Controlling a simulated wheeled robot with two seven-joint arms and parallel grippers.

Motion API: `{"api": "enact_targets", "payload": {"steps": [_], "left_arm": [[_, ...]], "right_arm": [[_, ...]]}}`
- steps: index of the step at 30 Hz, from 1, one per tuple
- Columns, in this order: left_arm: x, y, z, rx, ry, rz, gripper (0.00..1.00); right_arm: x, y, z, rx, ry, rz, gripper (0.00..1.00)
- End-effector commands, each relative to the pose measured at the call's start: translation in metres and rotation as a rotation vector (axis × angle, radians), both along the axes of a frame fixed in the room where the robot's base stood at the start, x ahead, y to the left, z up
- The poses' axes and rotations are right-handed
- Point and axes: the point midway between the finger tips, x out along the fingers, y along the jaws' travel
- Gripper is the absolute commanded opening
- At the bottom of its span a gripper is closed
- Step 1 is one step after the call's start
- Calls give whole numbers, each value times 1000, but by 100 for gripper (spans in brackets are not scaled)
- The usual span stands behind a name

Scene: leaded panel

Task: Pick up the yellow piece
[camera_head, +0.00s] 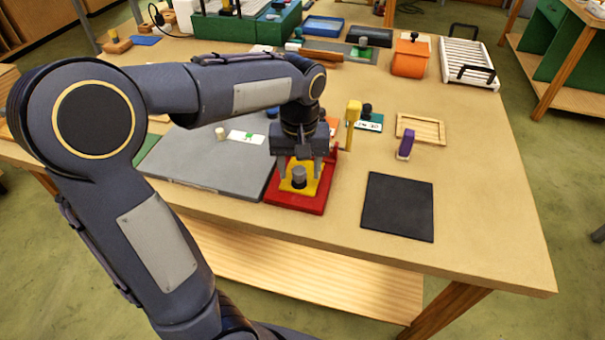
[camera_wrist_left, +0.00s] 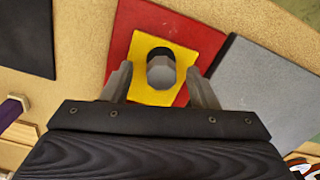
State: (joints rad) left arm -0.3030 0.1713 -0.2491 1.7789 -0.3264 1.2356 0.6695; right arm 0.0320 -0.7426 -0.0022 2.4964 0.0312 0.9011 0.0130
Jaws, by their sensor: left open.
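The yellow piece (camera_head: 312,186) is a flat plate lying on a red base (camera_head: 296,204) near the table's front edge. A grey cylindrical knob (camera_head: 299,174) stands up from its middle. In the left wrist view, the yellow piece (camera_wrist_left: 150,97) lies on the red base (camera_wrist_left: 128,28), with the knob (camera_wrist_left: 160,70) upright between my fingers. My left gripper (camera_head: 300,178) points down over the yellow piece, open, one finger on each side of the knob. It also shows in the left wrist view (camera_wrist_left: 160,88). My right gripper is not in view.
A grey board (camera_head: 205,160) lies left of the red base. A black mat (camera_head: 398,207) lies to the right. A yellow upright post (camera_head: 352,125) stands just behind the base. A purple-handled block (camera_head: 405,146) and a wooden tray (camera_head: 421,129) are farther right. The front right table corner is clear.

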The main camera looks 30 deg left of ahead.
Motion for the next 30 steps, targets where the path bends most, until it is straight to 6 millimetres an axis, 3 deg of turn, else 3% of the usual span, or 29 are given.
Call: {"api": "enact_targets", "payload": {"steps": [3,10,21,30], "left_arm": [[0,0,-9,0,0,0,54],[0,0,-10,0,-1,-1,54],[0,0,-9,-1,-2,-1,8],[0,0,-6,-1,-3,-1,8]], "right_arm": [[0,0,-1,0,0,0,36],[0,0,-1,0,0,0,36],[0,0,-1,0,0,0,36],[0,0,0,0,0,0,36]]}}
